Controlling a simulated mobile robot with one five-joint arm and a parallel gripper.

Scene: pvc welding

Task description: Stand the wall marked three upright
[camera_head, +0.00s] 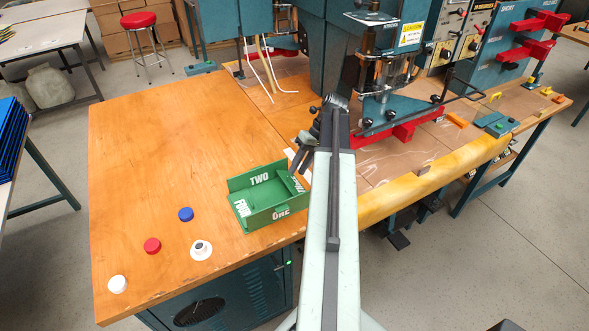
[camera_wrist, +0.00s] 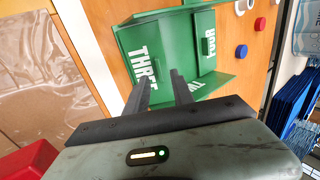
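The green box (camera_head: 262,213) sits on the wooden table with its walls marked one, two, three and four. The walls marked two (camera_head: 259,178) and one (camera_head: 281,214) stand up at the back and front. The wall marked four (camera_head: 241,207) lies outward at the left. The wall marked three (camera_wrist: 142,62) is on the box's right side, partly hidden by my arm in the head view; it looks leaned outward, though its exact tilt is unclear. My gripper (camera_wrist: 159,80) is open and empty, its fingertips by the wall marked three; I cannot tell whether they touch.
A blue cap (camera_head: 185,214), a red cap (camera_head: 152,245), a white cap (camera_head: 117,284) and a white ring-like part (camera_head: 201,250) lie left of the box. The welding machine (camera_head: 385,85) stands behind my arm to the right. The table's left part is clear.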

